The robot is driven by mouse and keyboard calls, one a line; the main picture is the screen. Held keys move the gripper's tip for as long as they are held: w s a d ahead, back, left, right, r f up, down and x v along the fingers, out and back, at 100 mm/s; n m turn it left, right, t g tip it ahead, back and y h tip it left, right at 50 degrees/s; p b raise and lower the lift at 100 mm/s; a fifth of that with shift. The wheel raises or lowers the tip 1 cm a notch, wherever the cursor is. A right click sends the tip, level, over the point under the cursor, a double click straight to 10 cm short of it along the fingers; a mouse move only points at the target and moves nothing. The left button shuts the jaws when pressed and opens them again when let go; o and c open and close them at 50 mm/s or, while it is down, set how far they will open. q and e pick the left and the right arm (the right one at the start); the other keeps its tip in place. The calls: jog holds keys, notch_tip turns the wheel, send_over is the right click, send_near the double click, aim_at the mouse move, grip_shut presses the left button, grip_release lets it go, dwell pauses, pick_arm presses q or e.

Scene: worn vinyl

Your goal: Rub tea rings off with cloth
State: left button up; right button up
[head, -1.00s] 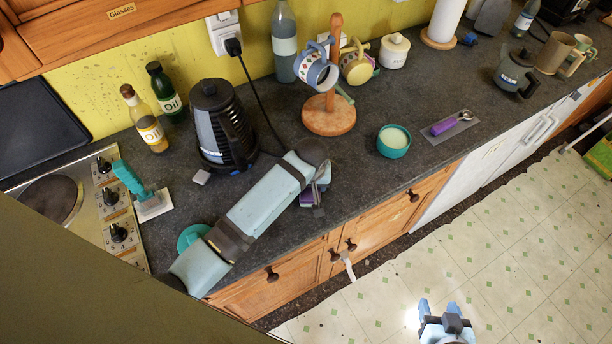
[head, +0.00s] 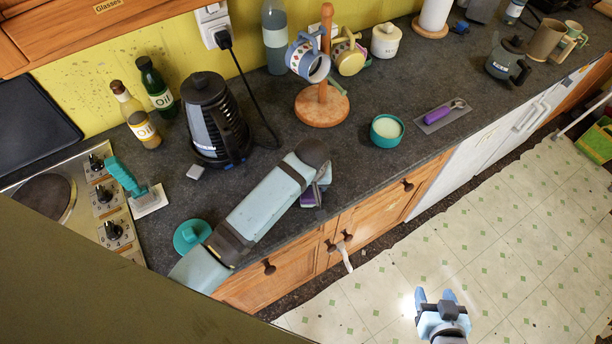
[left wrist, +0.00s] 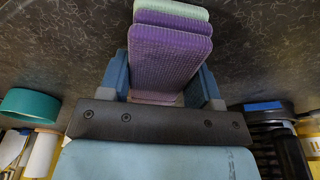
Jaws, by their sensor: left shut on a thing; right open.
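My left arm reaches across the worktop in the head view, and its gripper (head: 317,188) is low over the front edge, partly hidden by the arm. In the left wrist view the left gripper (left wrist: 162,80) is shut on a purple folded cloth (left wrist: 170,48) with a pale green layer behind it. A bit of the purple cloth also shows in the head view (head: 309,199). I cannot tell whether the cloth touches the worktop (head: 265,215). I cannot make out any tea rings. My right gripper (head: 436,300) is open and empty, over the floor.
A black kettle (head: 215,118), a wooden mug stand (head: 323,108) and a teal bowl (head: 386,131) stand behind the left gripper. A teal lid (head: 191,236) lies beside the arm. Oil bottles stand at the wall.

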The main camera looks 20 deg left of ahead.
pick_arm(q)
jog(key=shift+s+d, duration=0.7)
jog(key=shift+d, duration=0.15)
jog(key=shift+w+a, duration=0.1)
jog(key=shift+w+a, duration=0.75)
jog(key=shift+a, duration=0.2)
jog(key=shift+w+a, duration=0.7)
jog(key=shift+a, duration=0.2)
jog(key=shift+w+a, duration=0.15)
jog(key=shift+a, duration=0.05)
jog(key=shift+w+a, duration=0.7)
jog(key=shift+a, duration=0.2)
jog(key=shift+w+a, duration=0.65)
jog(key=shift+a, duration=0.2)
